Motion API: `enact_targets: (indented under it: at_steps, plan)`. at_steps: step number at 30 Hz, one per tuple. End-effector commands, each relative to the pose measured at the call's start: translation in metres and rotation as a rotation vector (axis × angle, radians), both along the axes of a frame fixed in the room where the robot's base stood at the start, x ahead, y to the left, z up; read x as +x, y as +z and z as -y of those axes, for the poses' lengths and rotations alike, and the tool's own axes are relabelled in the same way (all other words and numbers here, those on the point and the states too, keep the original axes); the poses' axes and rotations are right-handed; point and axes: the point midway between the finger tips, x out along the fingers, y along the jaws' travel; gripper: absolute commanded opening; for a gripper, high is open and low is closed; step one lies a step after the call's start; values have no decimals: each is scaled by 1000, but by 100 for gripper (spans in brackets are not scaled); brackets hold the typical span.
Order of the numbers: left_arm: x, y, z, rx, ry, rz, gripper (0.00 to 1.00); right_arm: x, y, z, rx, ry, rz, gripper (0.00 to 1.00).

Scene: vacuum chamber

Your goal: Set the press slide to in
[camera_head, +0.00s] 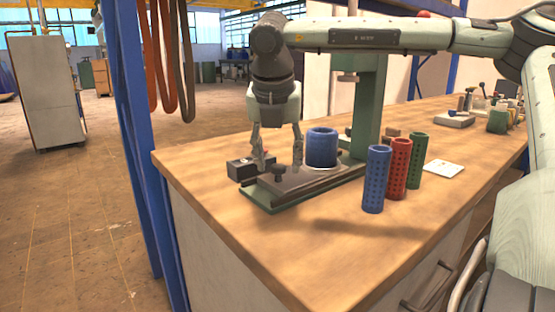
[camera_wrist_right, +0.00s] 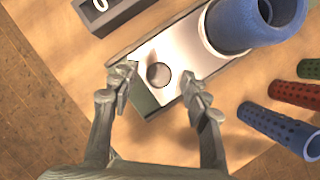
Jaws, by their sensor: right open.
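The green press (camera_head: 368,110) stands on the bench, its ram (camera_head: 347,76) hanging from the head. Its slide (camera_head: 312,179) is a flat metal plate on the green base, with a blue cylinder (camera_head: 322,148) standing on it, left of the ram rather than under it. A dark round knob (camera_head: 278,171) sits at the slide's near left end. My right gripper (camera_head: 277,164) points down over that end, open and empty. In the right wrist view the knob (camera_wrist_right: 158,75) appears between the open fingertips (camera_wrist_right: 160,84), with gaps on both sides. My left gripper is not in view.
A small black box with a display (camera_head: 241,169) sits close left of the slide. Perforated blue (camera_head: 376,180), red (camera_head: 398,168) and green (camera_head: 417,160) sleeves stand to the right. A white card (camera_head: 444,168) lies behind them. The bench front (camera_head: 330,240) is clear.

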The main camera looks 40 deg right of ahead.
Motion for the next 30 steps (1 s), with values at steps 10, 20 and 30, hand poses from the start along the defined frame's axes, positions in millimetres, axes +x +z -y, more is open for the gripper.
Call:
enact_targets:
  at_steps: [10,20,30]
  plan:
    - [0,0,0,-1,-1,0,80,1,-4,1,0,0,0,43]
    - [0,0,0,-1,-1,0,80,1,-3,1,0,0,0,2]
    - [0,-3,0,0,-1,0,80,1,-4,5,1,-2,2,0]
